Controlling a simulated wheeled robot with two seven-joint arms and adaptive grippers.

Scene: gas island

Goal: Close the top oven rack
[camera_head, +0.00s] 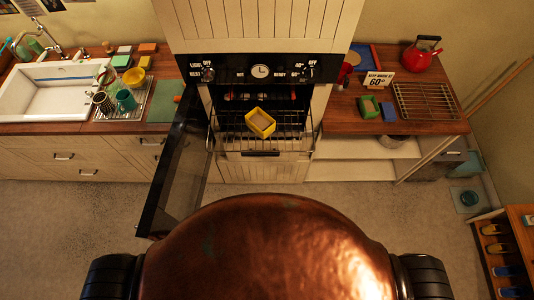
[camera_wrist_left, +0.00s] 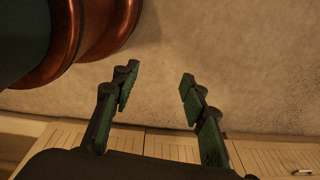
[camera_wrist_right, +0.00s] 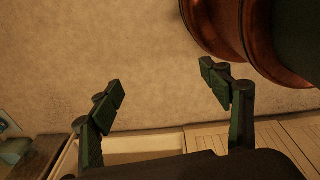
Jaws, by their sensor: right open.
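The oven (camera_head: 260,72) stands ahead of me in the head view, its dark glass door (camera_head: 180,160) swung open to the left. The top wire rack (camera_head: 285,131) is pulled out from the cavity, and a yellow loaf tin (camera_head: 260,123) sits on it. A dark handle (camera_head: 261,153) shows at the front below the rack. My left gripper (camera_wrist_left: 157,85) is open and empty above the floor in the left wrist view. My right gripper (camera_wrist_right: 164,82) is open and empty above the floor in the right wrist view. Neither gripper shows in the head view.
A sink (camera_head: 50,92) and drying rack (camera_head: 125,100) are on the left counter. A red kettle (camera_head: 422,54), a wire cooling rack (camera_head: 428,101) and a sign (camera_head: 379,80) are on the right counter. The open door takes up floor space at left.

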